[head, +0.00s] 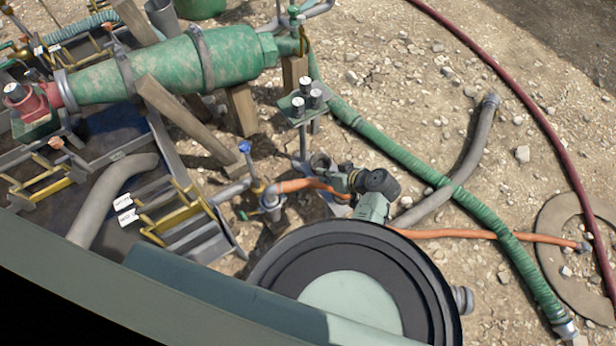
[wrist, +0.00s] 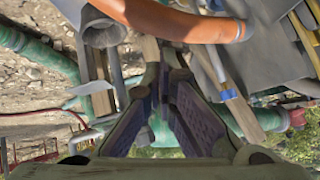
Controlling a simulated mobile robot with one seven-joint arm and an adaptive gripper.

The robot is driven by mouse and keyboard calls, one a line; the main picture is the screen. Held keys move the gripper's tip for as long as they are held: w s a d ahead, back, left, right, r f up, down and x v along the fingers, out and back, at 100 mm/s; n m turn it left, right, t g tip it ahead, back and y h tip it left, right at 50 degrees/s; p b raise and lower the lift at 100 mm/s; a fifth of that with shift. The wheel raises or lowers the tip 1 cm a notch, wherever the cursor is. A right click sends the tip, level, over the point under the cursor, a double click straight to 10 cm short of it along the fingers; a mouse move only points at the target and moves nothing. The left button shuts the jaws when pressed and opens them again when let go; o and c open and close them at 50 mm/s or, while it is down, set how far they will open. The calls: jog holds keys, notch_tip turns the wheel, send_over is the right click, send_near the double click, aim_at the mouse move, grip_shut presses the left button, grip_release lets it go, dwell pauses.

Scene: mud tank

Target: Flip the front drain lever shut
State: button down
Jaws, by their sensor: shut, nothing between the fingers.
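At the tank's front corner, a drain valve (head: 270,201) joins a grey pipe to an orange hose. An upright lever with a blue end (head: 245,148) stands beside it and leans slightly; I take it for the front drain lever. My gripper (head: 321,161) is right of the lever, apart from it, and partly hidden by my own wrist. In the wrist view my gripper (wrist: 163,60) is shut and empty, its fingertips near the orange hose (wrist: 185,24). A blue piece (wrist: 228,95) shows right of the fingers; I cannot tell whether it is the lever's end.
A green hose (head: 400,160) and a grey hose (head: 470,155) lie on stony ground at the right. A stand with black-and-white knobs (head: 306,100) rises behind my gripper. Wooden props (head: 240,110) hold the big green pipe (head: 160,68). Yellow tank fittings (head: 165,215) are at the left.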

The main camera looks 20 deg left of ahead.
jog(key=s+d+f+x, duration=0.1)
jog(key=x, duration=1.2)
jog(key=shift+s+f+p, duration=0.3)
jog(key=shift+f+p, duration=0.05)
jog(key=shift+p, duration=0.05)
jog(key=shift+d, duration=0.1)
